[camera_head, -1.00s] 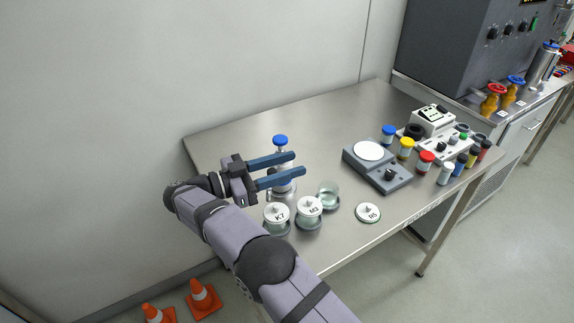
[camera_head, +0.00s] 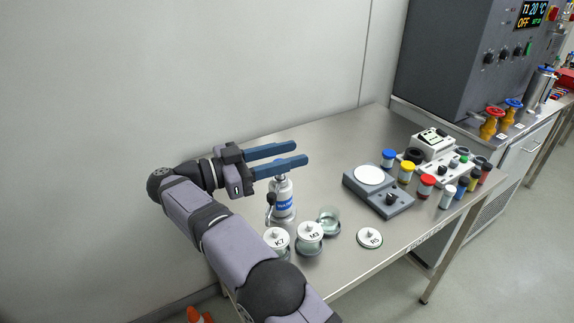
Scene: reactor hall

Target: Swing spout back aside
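A dispenser bottle (camera_head: 283,203) with a blue-and-white label stands upright on the table, left of the middle. My fingers cover its top, so its blue knob is hidden. A small dark fitting (camera_head: 271,199) shows at its left side; I cannot tell if this is the spout. My gripper (camera_head: 302,154) is open and empty, its two blue fingers spread and pointing right across the bottle's top. I cannot tell whether the lower finger touches the bottle.
Lidded jars K7 (camera_head: 277,240) and M3 (camera_head: 310,235) stand in front of the bottle. Lid R5 (camera_head: 369,238) lies near the table's front edge. A balance (camera_head: 379,192) and several coloured-cap vials (camera_head: 425,187) stand to the right. The table behind the bottle is clear.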

